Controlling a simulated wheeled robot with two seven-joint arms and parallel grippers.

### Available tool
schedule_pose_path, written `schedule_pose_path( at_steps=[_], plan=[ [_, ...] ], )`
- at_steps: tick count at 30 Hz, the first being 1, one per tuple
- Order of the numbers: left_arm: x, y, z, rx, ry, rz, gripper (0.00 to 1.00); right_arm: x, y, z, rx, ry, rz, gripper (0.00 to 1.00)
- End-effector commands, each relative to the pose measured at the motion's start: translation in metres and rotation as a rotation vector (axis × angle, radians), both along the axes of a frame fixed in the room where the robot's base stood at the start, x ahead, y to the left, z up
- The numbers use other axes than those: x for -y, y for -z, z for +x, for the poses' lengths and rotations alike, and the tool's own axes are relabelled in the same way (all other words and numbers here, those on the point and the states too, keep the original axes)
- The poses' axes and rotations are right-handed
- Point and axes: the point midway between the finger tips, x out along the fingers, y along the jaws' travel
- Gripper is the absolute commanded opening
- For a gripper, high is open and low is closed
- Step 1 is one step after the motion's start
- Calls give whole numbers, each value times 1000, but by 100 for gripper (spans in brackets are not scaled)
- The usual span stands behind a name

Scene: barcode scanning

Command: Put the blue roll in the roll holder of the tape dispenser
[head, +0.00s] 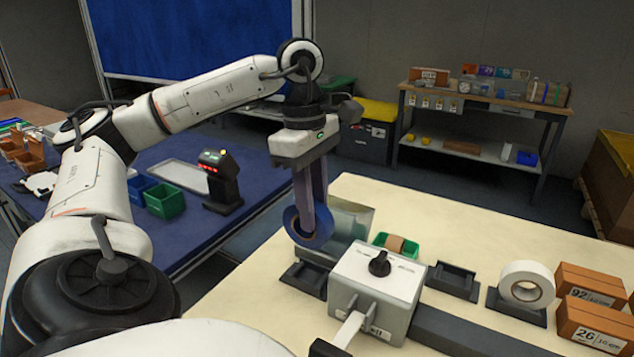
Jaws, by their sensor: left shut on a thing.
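The blue roll (295,229) hangs upright from my left gripper (311,212), whose fingers point down and are shut on it. It is held above the left part of the cream table, behind and left of the grey box-shaped tape dispenser (372,290) with a black knob. A dark empty cradle (305,279) sits below the roll, left of the dispenser; another empty dark cradle (453,280) stands to its right. I cannot tell which of them is the roll holder. The roll appears apart from both. My right gripper is not in view.
A white roll (527,284) sits on a dark stand at the right, beside orange-brown boxes (592,322). A green bin (381,239) with a brown roll stands behind the dispenser. A black scanner-like device (221,180) stands on the blue table (187,229). The back of the cream table (440,215) is clear.

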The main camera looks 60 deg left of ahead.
Motion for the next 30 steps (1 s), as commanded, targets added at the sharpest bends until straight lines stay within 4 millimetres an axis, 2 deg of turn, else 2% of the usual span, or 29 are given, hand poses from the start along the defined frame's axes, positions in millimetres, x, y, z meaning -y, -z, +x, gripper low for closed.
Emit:
schedule_pose_path(
  at_steps=[18, 24, 30],
  plan=[
    [0, 63, -1, -2, 0, 0, 0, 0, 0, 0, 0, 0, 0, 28],
    [0, 77, -1, -1, -1, 0, 0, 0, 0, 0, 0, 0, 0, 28],
    [0, 83, 0, 1, -1, 0, 0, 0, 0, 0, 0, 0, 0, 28]
  ],
)
